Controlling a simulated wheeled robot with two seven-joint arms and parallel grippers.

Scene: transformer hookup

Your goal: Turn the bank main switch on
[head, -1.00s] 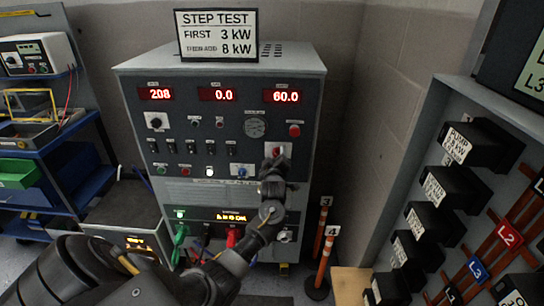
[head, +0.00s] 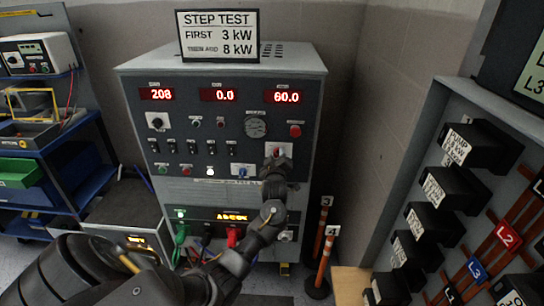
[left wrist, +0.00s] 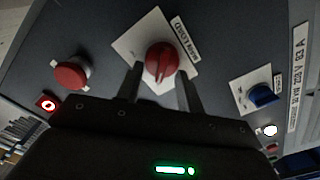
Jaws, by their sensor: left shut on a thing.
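The bank main switch is a red rotary knob (left wrist: 162,60) on a pale square plate, on the front of the grey load bank cabinet (head: 225,180). In the left wrist view the knob sits between my left fingers (left wrist: 160,85), its dark slot running nearly along the fingers' direction. In the head view my left gripper (head: 277,163) reaches up to the cabinet front and partly covers the knob (head: 277,151). The left gripper is shut on the knob. My right gripper is in neither view.
A red push button (left wrist: 71,75) and a blue knob (left wrist: 262,95) flank the switch. The cabinet displays read 208, 0.0 and 60.0. A breaker panel (head: 440,210) fills the right side.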

